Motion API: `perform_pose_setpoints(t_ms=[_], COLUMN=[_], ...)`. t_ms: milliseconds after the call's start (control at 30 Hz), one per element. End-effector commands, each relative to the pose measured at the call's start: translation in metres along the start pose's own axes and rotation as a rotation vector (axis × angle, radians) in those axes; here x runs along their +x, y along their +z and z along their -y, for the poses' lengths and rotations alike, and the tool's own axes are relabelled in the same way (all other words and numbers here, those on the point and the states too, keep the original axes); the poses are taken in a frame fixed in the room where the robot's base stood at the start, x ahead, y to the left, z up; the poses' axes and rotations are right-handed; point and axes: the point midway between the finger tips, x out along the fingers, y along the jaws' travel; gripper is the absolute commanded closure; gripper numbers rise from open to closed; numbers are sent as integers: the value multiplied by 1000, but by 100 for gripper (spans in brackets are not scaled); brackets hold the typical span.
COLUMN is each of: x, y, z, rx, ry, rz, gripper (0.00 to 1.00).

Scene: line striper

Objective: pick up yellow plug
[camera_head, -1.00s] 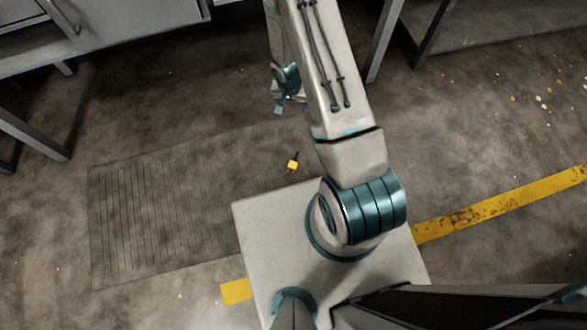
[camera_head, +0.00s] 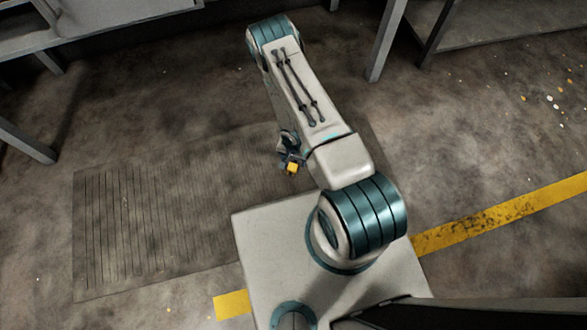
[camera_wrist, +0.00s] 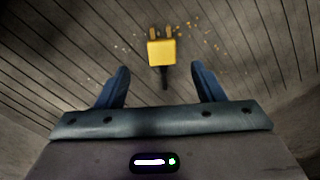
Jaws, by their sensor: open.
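The yellow plug (camera_head: 292,168) lies on the floor beside my base, at the right end of the ribbed mat area. In the wrist view the yellow plug (camera_wrist: 161,52) shows its prongs at the far side, and a short dark cord runs from it back toward my gripper. My gripper (camera_wrist: 162,82) is open and empty, with one finger on each side of the cord, short of the plug's body. In the head view my gripper (camera_head: 287,160) is right by the plug and partly hidden by my arm. I cannot tell its exact height above the floor.
A ribbed mat (camera_head: 120,230) lies flat on the floor at left. A grey cabinet (camera_head: 100,12) stands at the top left, and a table leg (camera_head: 386,42) stands at the top right. A yellow floor stripe (camera_head: 500,213) runs at right.

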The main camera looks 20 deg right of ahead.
Motion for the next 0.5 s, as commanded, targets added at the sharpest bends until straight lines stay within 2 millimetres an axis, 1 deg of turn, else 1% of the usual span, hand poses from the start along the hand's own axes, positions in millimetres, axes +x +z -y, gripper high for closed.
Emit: perform_pose_setpoints(t_ms=[33, 167, 233, 500], x=[7, 12, 19, 56], y=[0, 0, 1, 4], z=[0, 0, 1, 3], rx=[-2, -2, -2, -4], ry=[1, 0, 1, 2], rz=[0, 0, 0, 0], gripper=[38, 38, 38, 38])
